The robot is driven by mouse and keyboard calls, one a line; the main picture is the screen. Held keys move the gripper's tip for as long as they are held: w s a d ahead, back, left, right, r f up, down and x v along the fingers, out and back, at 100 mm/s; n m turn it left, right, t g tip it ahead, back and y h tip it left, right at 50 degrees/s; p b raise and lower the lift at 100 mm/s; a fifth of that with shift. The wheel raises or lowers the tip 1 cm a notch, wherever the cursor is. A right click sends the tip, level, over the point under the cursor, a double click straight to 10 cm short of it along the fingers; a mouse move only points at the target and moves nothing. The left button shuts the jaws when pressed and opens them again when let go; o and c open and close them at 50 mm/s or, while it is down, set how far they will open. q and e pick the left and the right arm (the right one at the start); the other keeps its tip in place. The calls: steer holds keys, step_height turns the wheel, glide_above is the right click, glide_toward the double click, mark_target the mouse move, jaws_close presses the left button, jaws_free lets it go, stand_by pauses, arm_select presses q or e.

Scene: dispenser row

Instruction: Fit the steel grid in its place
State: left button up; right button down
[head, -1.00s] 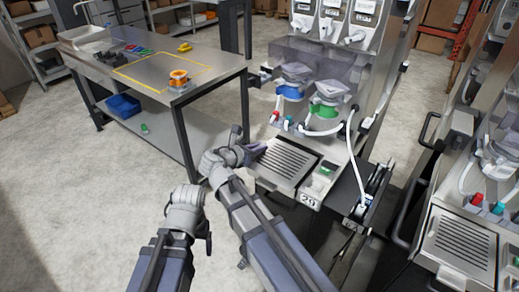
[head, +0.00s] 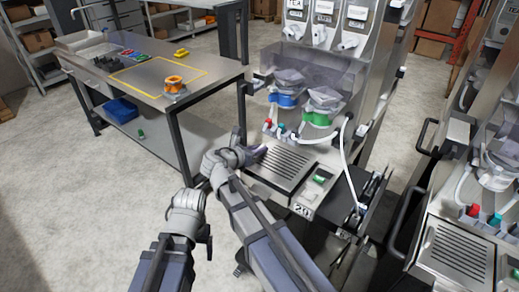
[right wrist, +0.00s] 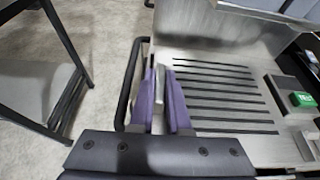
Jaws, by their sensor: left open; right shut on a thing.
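The steel grid (head: 284,166) is a slotted plate lying at the front base of the dispenser (head: 318,100). In the right wrist view the grid (right wrist: 222,98) shows several parallel dark slots and looks nearly level with the metal around it. My right gripper (head: 254,154) is at the grid's left side. Its purple fingers (right wrist: 161,95) are shut on a thin steel piece at that edge, which looks like part of the grid. Whether the grid is fully seated I cannot tell. My left gripper (head: 190,202) is open and empty, low over the floor, apart from the dispenser.
A green button box (head: 318,180) sits right of the grid. A white hose (head: 347,160) hangs beside it. A steel table (head: 208,85) with an orange tape roll (head: 174,84) stands at left. A second dispenser (head: 458,248) is at right. Floor between table and arms is clear.

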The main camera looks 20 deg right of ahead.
arm_select(q)
steer(key=shift+f+b, duration=0.85)
arm_select(e)
steer(key=shift+f, duration=0.8)
arm_select(q)
steer(key=shift+r, duration=0.1)
arm_select(e)
steer(key=c, duration=0.8)
jaws_free()
steer(key=shift+r, duration=0.1)
